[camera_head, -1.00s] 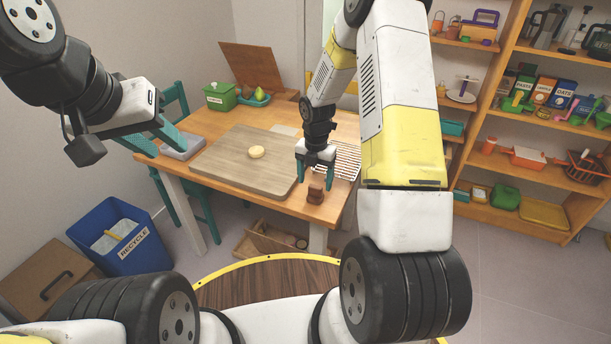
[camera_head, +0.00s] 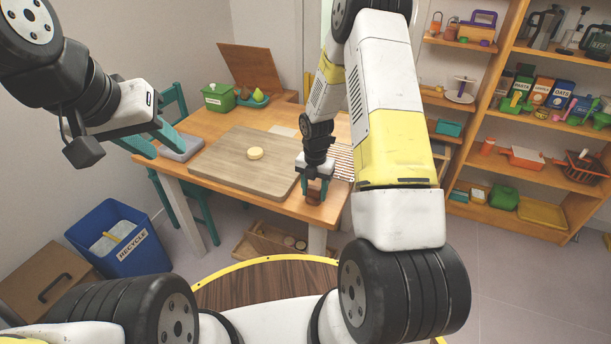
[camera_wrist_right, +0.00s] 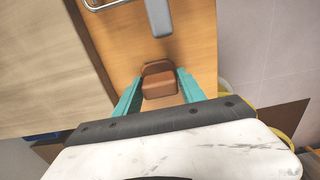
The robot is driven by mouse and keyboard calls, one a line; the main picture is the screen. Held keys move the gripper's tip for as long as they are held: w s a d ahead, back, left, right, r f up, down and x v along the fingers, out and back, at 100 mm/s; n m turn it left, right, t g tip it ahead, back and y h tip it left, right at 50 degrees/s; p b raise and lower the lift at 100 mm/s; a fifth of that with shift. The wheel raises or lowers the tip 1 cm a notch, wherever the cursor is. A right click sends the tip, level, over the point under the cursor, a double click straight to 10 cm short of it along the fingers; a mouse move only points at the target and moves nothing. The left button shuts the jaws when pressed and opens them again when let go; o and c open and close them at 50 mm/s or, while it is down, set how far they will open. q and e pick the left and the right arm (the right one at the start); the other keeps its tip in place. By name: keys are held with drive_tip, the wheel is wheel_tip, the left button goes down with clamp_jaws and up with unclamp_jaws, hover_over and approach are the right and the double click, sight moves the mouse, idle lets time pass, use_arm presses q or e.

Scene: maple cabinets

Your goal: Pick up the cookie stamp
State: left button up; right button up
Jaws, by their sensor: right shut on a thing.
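The brown cookie stamp (camera_head: 313,200) stands on the wooden table near its front right edge, partly hidden by my right gripper. My right gripper (camera_head: 314,192) points down over it, with teal fingers on either side. In the right wrist view the stamp (camera_wrist_right: 160,82) sits between the two teal fingers of my right gripper (camera_wrist_right: 159,92), which is shut on it. I cannot tell whether the stamp is clear of the tabletop. My left gripper (camera_head: 168,140) is at the left, over the table's left edge, fingers apart and empty.
A wooden board (camera_head: 235,175) with a pale round dough piece (camera_head: 255,153) lies left of the stamp. A wire rack (camera_head: 343,162) is behind my right gripper. A blue recycle bin (camera_head: 125,240) stands on the floor at left. Shelves (camera_head: 530,170) stand at right.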

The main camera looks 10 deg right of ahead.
sight(314, 189)
drive_tip(key=shift+r, duration=0.5)
clamp_jaws()
drive_tip(key=r, duration=0.1)
drive_tip(key=s+r, duration=0.1)
drive_tip(key=shift+a+r, duration=0.15)
drive_tip(key=shift+r, duration=0.2)
drive_tip(key=s+a, duration=0.2)
drive_tip(key=s, duration=0.5)
drive_tip(key=s+a+r, duration=0.1)
drive_tip(key=s+a, duration=0.2)
drive_tip(key=s, duration=0.4)
drive_tip(key=shift+r, duration=0.15)
drive_tip(key=shift+s, duration=0.1)
